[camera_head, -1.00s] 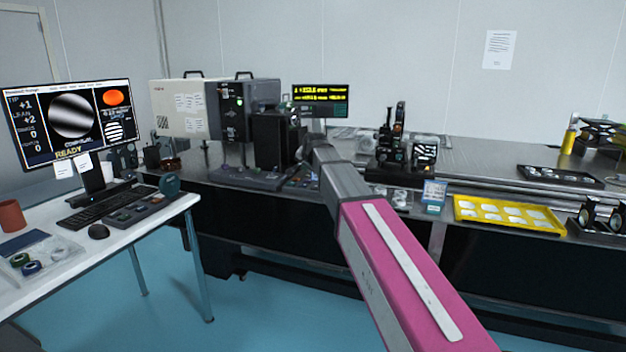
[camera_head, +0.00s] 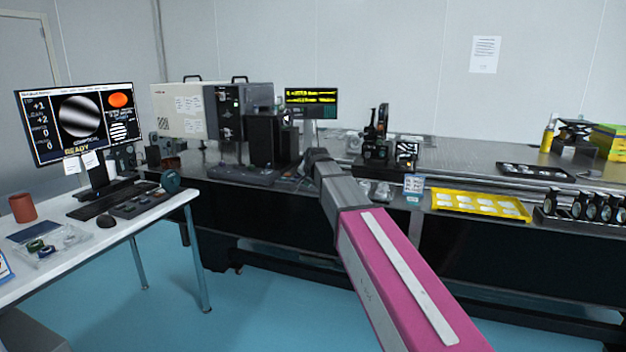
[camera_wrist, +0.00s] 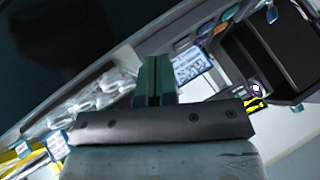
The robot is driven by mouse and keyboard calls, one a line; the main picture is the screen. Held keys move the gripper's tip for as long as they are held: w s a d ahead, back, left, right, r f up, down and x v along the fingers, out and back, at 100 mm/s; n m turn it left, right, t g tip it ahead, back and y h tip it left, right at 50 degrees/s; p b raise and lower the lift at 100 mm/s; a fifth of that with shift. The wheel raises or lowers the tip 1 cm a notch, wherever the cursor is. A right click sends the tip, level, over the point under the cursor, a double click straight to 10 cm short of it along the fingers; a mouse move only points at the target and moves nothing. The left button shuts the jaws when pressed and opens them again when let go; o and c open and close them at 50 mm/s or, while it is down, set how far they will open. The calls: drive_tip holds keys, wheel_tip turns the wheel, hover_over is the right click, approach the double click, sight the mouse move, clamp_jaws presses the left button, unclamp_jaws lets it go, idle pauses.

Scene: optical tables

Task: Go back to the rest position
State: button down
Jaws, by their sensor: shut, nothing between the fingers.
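My gripper (camera_wrist: 154,82) shows in the wrist view as two green fingers side by side, shut with nothing between them. It points over the front part of the optical table, above a dark gap at the upper left. In the head view my pink and grey arm reaches forward from the lower right toward the optical table (camera_head: 470,160). The gripper itself is hidden beyond the arm's far end there. In the wrist view a small blue and white label card (camera_wrist: 190,64) lies just right of the fingers.
A black optical instrument (camera_head: 268,140) stands left of my arm's end, and a black mount assembly (camera_head: 377,145) stands right of it. A yellow tray (camera_head: 480,214) and a row of round optics (camera_head: 590,207) lie further right. A white desk (camera_head: 150,215) with a monitor (camera_head: 78,122) is at left.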

drive_tip(key=s+d+f+n+g+h, duration=0.1)
drive_tip(key=s+d+f+g, duration=0.1)
drive_tip(key=s+d+f, duration=0.65)
drive_tip(key=s+d+f+n+g+h, duration=0.15)
drive_tip(key=s+d+f, duration=0.35)
drive_tip(key=f, duration=0.7)
drive_tip(key=s+d+f+n+g, duration=0.1)
drive_tip(key=s+d+f+g, duration=0.1)
drive_tip(key=s+f, duration=0.3)
drive_tip(key=s+d+f+n+g, duration=0.2)
drive_tip(key=s+d+f, duration=0.3)
drive_tip(key=s, duration=0.8)
drive_tip(key=shift+s+f+g, duration=0.35)
drive_tip(key=shift+s+f, duration=0.05)
drive_tip(key=shift+f, duration=0.35)
drive_tip(key=shift+d, duration=0.1)
